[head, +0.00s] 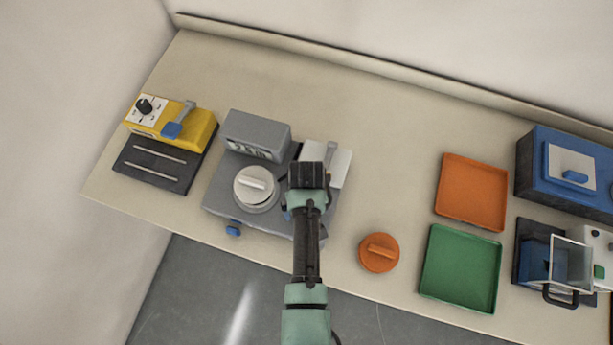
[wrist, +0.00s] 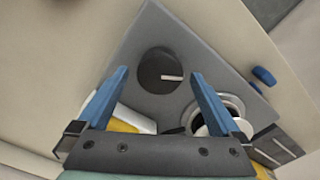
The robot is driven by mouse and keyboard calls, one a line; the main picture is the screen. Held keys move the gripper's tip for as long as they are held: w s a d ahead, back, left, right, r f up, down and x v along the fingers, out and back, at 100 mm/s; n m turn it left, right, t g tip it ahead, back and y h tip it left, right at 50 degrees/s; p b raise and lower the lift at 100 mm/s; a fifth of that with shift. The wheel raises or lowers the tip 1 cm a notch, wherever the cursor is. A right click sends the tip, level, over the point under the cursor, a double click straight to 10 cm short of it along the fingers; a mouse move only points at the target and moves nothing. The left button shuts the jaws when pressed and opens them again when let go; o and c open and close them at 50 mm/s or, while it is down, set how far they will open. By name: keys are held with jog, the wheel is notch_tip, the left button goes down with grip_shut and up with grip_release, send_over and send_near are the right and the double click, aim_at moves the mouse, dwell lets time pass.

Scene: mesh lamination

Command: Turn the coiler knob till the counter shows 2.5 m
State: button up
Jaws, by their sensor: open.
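The coiler is a grey machine (head: 222,196) on the bench, left of centre in the head view. A dark round knob (wrist: 157,70) with a pale pointer bar sits on its grey plate in the wrist view; my arm hides it in the head view. My gripper (wrist: 158,73) is open, its blue fingers on either side of the knob in the picture. I cannot tell whether they touch it. The counter (head: 252,150) is on the front of the grey box at the back of the coiler; its digits are too small to read.
A white-topped disc with a bar handle (head: 256,182) stands left of my gripper. A blue tab (head: 232,230) sticks out at the front. A yellow machine (head: 200,128) stands further left. An orange lid (head: 379,253), orange tray (head: 472,190) and green tray (head: 460,270) lie right.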

notch_tip(320, 180, up, 12)
jog(key=shift+r+b, duration=0.15)
jog(key=shift+b, duration=0.25)
dwell(0.5)
jog(key=w+r+t+b, duration=0.1)
jog(key=w+r+t, duration=0.45)
jog(key=r, duration=0.45)
jog(key=w+r+m+t, duration=0.1)
jog(key=w+r+t, duration=0.3)
jog(key=w+r, duration=0.45)
jog(key=w+r+t+b, duration=0.1)
jog(key=w+r+t, duration=0.4)
jog(key=r, duration=0.6)
jog(key=s+r+m+t+b, duration=0.1)
jog(key=s+r+t, duration=0.15)
jog(key=r, duration=0.75)
jog(key=s+r+t, duration=0.1)
jog(key=r+t, duration=0.3)
jog(key=r, duration=0.5)
jog(key=s+r+t, duration=0.6)
jog(key=s+r, duration=0.5)
jog(key=r, duration=0.3)
jog(key=shift+s+r+m+b, duration=0.2)
jog(key=shift+s+m+b, duration=0.1)
jog(key=shift+s+b, duration=0.1)
